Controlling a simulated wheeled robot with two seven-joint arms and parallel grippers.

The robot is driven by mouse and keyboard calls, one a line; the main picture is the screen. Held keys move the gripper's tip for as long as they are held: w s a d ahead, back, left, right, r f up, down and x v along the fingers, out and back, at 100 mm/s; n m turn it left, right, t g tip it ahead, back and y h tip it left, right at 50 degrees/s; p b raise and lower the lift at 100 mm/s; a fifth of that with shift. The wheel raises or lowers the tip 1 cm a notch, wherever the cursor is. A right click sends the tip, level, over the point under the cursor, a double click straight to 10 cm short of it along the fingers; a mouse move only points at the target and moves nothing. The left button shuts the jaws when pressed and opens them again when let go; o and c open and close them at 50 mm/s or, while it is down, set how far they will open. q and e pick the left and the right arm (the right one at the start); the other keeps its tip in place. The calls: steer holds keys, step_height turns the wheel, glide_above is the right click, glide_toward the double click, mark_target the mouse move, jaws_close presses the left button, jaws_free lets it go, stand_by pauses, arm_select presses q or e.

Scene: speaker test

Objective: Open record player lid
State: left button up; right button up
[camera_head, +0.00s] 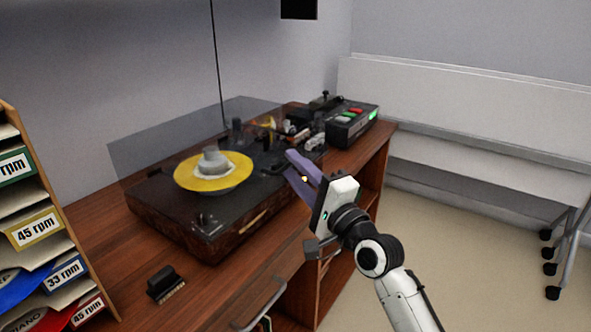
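The record player (200,228) sits on the wooden cabinet, a dark box with a yellow-labelled disc (213,172) on its platter. Its see-through grey lid (150,150) stands raised along the back, tilted up and clear of the disc. My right gripper (288,164) is at the player's right end, its two purple fingers apart and pointing left towards it. I see nothing held between them. Whether a fingertip touches the player cannot be told. My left gripper is not in view.
A device with lit buttons (352,122) stands behind the gripper on the cabinet top (110,232). A small black block (164,282) lies at the front. A record rack (35,225) stands at left. A white folded table (470,115) stands at right; the floor before it is clear.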

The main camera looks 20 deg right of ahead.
steer(key=shift+c, duration=0.3)
jaws_close()
stand_by(1.2)
